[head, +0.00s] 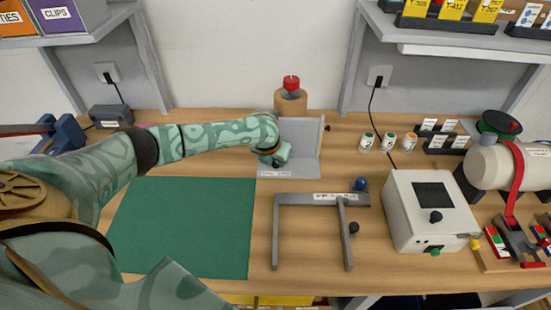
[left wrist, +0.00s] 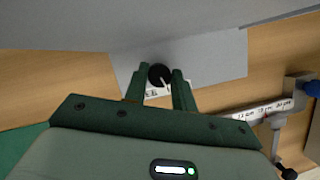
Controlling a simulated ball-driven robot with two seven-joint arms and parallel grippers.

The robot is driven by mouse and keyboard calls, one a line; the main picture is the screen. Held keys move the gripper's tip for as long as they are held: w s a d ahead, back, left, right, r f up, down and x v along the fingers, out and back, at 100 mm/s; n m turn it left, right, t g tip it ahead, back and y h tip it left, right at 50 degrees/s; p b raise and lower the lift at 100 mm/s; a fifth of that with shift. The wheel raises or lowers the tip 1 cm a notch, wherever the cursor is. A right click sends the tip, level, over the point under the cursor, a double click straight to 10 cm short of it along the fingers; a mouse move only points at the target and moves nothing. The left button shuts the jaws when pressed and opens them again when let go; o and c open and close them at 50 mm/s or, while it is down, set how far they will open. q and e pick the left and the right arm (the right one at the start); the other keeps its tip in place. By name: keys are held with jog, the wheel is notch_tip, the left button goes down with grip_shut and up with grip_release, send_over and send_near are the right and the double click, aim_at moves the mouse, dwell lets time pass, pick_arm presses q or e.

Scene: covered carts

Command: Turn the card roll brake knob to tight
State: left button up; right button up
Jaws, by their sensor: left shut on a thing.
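The brown card roll (head: 290,105) with a red top stands upright behind a grey stand (head: 305,145). My left arm reaches in from the left to this stand. My left gripper (head: 278,157) is low in front of its upright panel. In the left wrist view, a round black knob (left wrist: 159,74) with a white pointer line sits between the fingertips, and the gripper (left wrist: 160,82) is shut on it. A white label lies just below the knob, partly covered by a finger, so its wording is unclear. The knob is hidden in the head view.
A green mat (head: 185,225) lies front left. A grey frame (head: 322,199) with a blue knob lies right of it. A white box (head: 430,210) with a dark screen stands further right. Several small pots (head: 388,141) stand behind it. Shelves overhang both back corners.

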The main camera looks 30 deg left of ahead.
pick_arm(q)
jog(key=shift+m, duration=0.3)
dwell(0.4)
jog(key=o, duration=1)
jog(key=p+v, duration=0.2)
jog(key=v, duration=0.6)
jog(key=p+v, duration=0.3)
jog(key=v, duration=0.5)
jog(key=shift+a+r, duration=0.15)
jog(key=shift+a, duration=0.05)
